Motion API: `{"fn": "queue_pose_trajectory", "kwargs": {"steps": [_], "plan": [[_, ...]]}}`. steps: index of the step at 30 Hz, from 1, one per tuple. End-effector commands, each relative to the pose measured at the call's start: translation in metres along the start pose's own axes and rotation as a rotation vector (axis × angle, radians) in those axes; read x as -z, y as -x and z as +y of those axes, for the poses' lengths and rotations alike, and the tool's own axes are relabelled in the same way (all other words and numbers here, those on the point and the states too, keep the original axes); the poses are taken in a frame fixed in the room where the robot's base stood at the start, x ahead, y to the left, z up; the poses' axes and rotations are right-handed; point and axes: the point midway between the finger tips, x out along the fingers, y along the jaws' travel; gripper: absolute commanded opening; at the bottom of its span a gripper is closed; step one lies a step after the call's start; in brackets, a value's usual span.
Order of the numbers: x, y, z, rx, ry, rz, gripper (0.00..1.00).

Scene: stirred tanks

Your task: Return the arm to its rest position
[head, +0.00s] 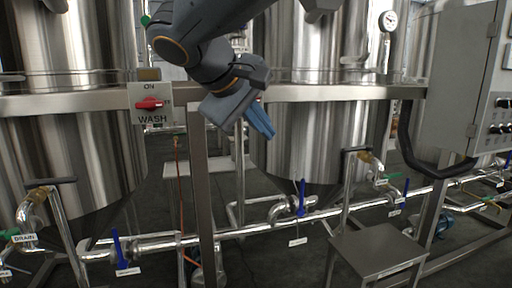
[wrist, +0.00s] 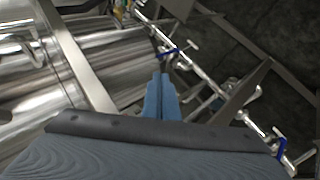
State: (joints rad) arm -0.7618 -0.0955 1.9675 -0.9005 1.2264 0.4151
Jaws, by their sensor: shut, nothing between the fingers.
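My gripper (head: 262,121) hangs from my dark grey arm in the upper middle of the head view, in front of the frame between the two steel tanks. Its blue fingers point down and to the right. In the wrist view my gripper (wrist: 161,76) shows its blue fingers together, with nothing between them. In the head view the fingers appear apart from the tanks and the rail; the exact distance cannot be told.
Steel tanks (head: 70,150) and (head: 320,140) stand behind a horizontal rail (head: 330,93). A WASH switch panel (head: 150,104) is on the left. A control cabinet (head: 458,80) stands right. Pipes with blue-handled valves (head: 301,197) run low. A small steel table (head: 376,250) stands at front right.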

Motion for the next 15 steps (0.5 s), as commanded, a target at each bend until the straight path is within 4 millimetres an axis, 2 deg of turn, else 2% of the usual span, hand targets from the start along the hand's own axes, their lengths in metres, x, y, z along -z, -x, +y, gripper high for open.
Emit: {"fn": "queue_pose_trajectory", "kwargs": {"steps": [1, 3, 9, 12, 15], "plan": [[-0.018, -0.014, -0.027, 0.070, 0.019, -0.025, 0.00], [-0.042, -0.028, -0.066, 0.181, 0.038, -0.056, 0.00], [-0.115, -0.050, -0.177, 0.500, 0.039, -0.138, 0.00], [-0.145, -0.051, -0.220, 0.630, 0.008, -0.168, 0.00], [-0.168, -0.051, -0.252, 0.730, -0.033, -0.190, 0.00]]}}
